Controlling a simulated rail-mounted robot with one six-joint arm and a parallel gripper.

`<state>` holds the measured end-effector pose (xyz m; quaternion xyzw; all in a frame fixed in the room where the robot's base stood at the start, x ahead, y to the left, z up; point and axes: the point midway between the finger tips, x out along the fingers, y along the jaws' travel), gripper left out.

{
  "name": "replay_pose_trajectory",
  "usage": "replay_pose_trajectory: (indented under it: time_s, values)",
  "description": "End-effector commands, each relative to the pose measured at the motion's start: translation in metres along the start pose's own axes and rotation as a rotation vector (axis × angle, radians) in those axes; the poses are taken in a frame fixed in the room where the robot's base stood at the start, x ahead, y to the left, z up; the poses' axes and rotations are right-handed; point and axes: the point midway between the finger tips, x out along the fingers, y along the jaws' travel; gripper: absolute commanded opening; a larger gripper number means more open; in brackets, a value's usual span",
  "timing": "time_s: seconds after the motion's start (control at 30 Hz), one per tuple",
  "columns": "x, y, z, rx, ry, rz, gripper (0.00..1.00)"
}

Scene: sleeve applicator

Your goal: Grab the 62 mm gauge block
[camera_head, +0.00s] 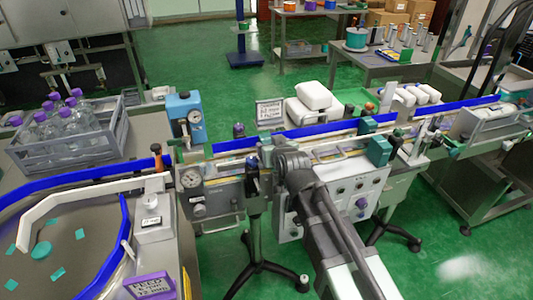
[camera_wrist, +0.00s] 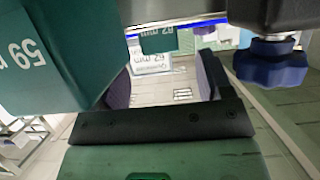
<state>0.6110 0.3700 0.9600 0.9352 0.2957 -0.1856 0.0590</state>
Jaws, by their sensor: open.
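The 62 mm gauge block (camera_wrist: 158,42) is a teal block with an upside-down white label, at the top middle of the wrist view. It is partly cut off by a grey bar above it. My gripper (camera_wrist: 166,78) is open, with its two dark purple fingers apart at either side of the middle of the wrist view. The 62 mm block appears beyond the fingers, and nothing shows held between them. In the head view my arm reaches to the conveyor and hides its fingertips. I cannot tell which teal piece there is the 62 mm block.
A teal block marked 59 mm (camera_wrist: 45,65) is close at the left of the wrist view. A dark blue knob (camera_wrist: 270,62) hangs at the right. A white label plate (camera_wrist: 152,63) sits below the 62 mm block. A crate of bottles (camera_head: 62,150) stands left in the head view.

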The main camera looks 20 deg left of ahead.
Motion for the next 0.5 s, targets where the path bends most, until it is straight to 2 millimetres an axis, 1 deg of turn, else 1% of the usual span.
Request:
replay_pose_trajectory:
  time_s: [0.07, 0.13, 0.3, 0.37, 0.5]
  values:
    - [0.003, 0.000, 0.000, 0.000, 0.000, 0.000, 0.72]
    - [0.013, 0.000, 0.001, 0.000, 0.000, 0.000, 0.72]
    - [0.047, -0.001, 0.002, 0.002, -0.001, 0.000, 0.72]
    - [0.052, -0.001, 0.001, 0.002, -0.001, 0.000, 0.72]
    - [0.051, -0.001, -0.001, 0.001, -0.001, 0.000, 0.72]
